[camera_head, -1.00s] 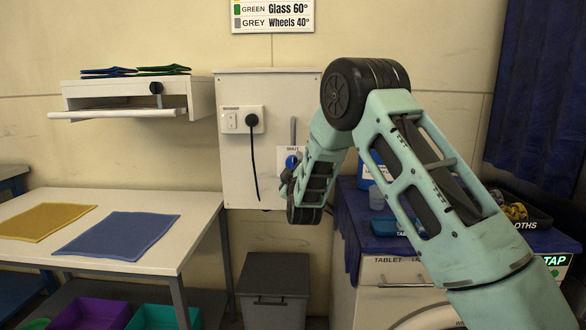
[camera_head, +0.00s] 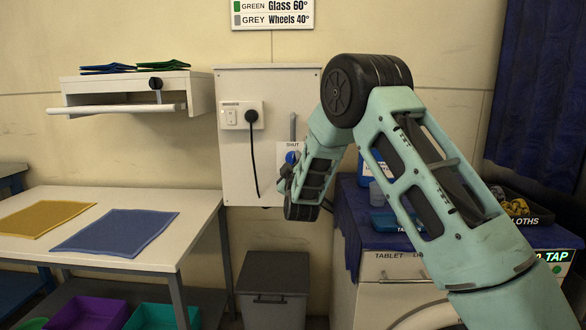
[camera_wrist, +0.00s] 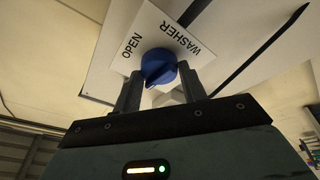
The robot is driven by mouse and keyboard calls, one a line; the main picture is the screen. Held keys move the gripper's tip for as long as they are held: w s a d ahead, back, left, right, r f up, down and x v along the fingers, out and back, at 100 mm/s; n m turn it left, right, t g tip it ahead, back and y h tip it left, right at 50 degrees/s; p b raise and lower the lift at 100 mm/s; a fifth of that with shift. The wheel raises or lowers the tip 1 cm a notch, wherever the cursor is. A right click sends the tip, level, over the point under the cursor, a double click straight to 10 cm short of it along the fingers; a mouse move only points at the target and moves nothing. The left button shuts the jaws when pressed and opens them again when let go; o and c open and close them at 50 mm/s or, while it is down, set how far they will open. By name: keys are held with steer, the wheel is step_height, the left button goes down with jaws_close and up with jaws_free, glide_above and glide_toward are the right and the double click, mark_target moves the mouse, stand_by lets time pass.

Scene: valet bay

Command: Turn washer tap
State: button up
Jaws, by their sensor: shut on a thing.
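The washer tap has a blue knob (camera_wrist: 159,67) in front of a white plate (camera_wrist: 190,38) marked OPEN and WASHER. In the head view the blue knob (camera_head: 292,157) shows on the wall panel, under a label reading SHUT. My gripper (camera_wrist: 160,82) is shut on the blue knob, with one finger on each side of it in the wrist view. In the head view my arm reaches to the panel and hides most of my gripper and the lower part of the plate.
A socket with a plug (camera_head: 251,117) and hanging cord is left of the tap. A grey bin (camera_head: 273,285) stands below. The washing machine (camera_head: 375,292), topped with a blue cloth, is at right. A table with yellow and blue cloths (camera_head: 118,232) is at left.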

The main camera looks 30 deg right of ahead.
steer(key=m+b, duration=0.1)
steer(key=m+h+b, duration=0.1)
steer(key=m+b, duration=0.1)
steer(key=shift+a+f, duration=0.15)
steer(key=shift+f, duration=0.15)
steer(key=m+h+b, duration=0.1)
steer(key=m+b, duration=0.1)
steer(key=m, duration=0.1)
steer(key=m+g+h+b, duration=0.1)
steer(key=m+b, duration=0.2)
steer(key=m, duration=0.1)
steer(key=shift+w+a+r+g+h, duration=0.1)
steer(key=shift+r+g+h, duration=0.05)
steer(key=shift+g+h, duration=0.2)
steer(key=m+b, duration=0.1)
steer(key=m, duration=0.2)
steer(key=m+g+h+b, duration=0.1)
steer(key=m, duration=0.2)
steer(key=shift+r+g, duration=0.15)
steer(key=shift+g, duration=0.1)
steer(key=shift+r+m+g+h+b, duration=0.15)
steer(key=shift+m+g+b, duration=0.25)
steer(key=shift+m, duration=0.8)
steer(key=shift+m+g+h+b, duration=0.2)
steer(key=shift+m+g+b, duration=0.2)
steer(key=shift+m, duration=0.8)
steer(key=o, duration=1)
steer(key=shift+c, duration=0.2)
steer(key=shift+a, duration=0.1)
